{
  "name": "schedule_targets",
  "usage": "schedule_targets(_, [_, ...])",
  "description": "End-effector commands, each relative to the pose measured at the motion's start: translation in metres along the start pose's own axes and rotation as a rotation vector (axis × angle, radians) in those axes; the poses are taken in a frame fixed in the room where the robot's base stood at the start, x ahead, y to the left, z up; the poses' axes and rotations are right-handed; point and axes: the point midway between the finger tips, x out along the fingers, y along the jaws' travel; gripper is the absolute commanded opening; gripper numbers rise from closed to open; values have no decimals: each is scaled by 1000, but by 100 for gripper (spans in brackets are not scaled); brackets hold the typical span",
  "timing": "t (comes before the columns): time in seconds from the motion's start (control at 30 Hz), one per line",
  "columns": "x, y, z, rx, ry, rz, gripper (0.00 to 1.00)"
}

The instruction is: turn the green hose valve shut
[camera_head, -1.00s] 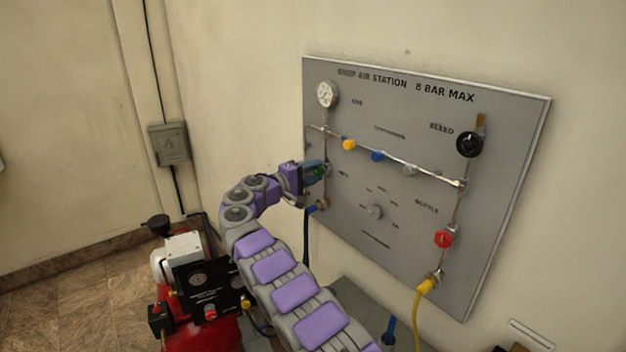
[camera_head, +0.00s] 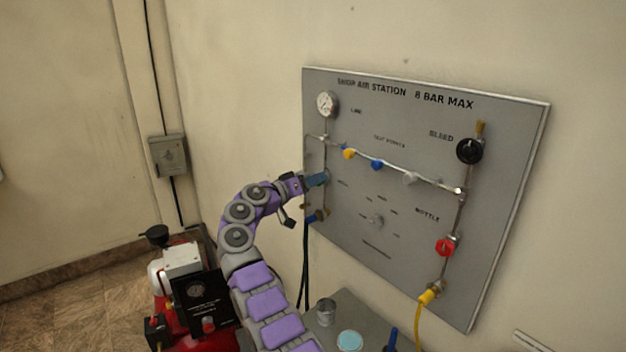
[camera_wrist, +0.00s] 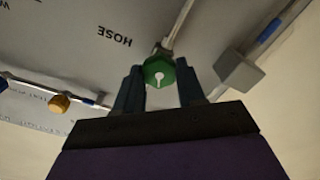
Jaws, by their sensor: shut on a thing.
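The green hose valve (camera_wrist: 159,72) is a green knob with a white pointer mark, next to the "HOSE" label in the wrist view. My gripper (camera_wrist: 161,88) has its two dark blue fingers on either side of the knob and is shut on it. In the head view my gripper (camera_head: 318,180) is at the left edge of the grey panel (camera_head: 400,265), and it hides the green knob there.
A red valve (camera_head: 445,247) and a black bleed knob (camera_head: 469,151) are on the panel's right side. Yellow, blue and grey test-point caps line the sloping pipe. A red compressor (camera_head: 215,338) stands below left. A bench with a can (camera_head: 326,311) is below the panel.

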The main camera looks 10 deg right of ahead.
Motion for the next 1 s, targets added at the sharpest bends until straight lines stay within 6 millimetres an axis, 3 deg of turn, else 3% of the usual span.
schedule_targets(0.5, [-1,-4,4,313,-9,-5,9])
schedule_targets(1.0, [0,-5,5,365,-8,-5,9])
